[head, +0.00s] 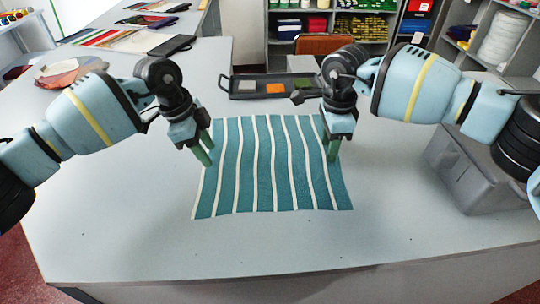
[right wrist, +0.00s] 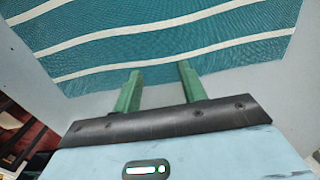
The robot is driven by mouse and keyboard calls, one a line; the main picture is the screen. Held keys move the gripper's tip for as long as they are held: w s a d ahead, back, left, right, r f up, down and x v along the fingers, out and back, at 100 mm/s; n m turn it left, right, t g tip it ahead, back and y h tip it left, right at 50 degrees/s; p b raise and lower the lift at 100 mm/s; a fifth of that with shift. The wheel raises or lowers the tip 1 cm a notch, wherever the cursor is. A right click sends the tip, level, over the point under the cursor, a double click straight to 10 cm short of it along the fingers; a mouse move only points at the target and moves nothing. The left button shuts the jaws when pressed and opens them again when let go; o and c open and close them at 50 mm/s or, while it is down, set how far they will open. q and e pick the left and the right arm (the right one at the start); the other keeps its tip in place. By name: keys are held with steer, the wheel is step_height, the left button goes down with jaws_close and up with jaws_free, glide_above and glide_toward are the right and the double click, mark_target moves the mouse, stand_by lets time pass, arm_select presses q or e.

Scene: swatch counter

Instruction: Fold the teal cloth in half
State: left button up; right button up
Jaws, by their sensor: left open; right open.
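The teal cloth (head: 265,170) with white stripes lies spread flat on the counter in the head view. It also fills the upper part of the right wrist view (right wrist: 180,55). My left gripper (head: 206,158) is open, with its green fingers over the cloth's left edge. My right gripper (head: 333,150) is at the cloth's right edge, near the far right corner. In the right wrist view its two fingers (right wrist: 160,80) stand apart and empty, with their tips near the cloth's edge. I cannot tell whether either gripper touches the cloth.
A dark tray (head: 240,94) with colored swatches lies beyond the cloth. A grey bin (head: 470,175) stands at the right. Sample sheets and a dark folder (head: 172,45) lie at the far left. The counter (head: 290,240) is clear in front of the cloth.

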arm_select(q)
steer(key=shift+f, duration=0.1)
arm_select(e)
steer(key=shift+f, duration=0.15)
arm_select(q)
steer(key=shift+f, duration=0.2)
arm_select(e)
steer(key=shift+f, duration=0.2)
arm_select(q)
steer(key=shift+s+f, duration=0.1)
steer(key=shift+f, duration=0.05)
jaws_close()
arm_select(e)
steer(key=shift+s, duration=0.1)
jaws_close()
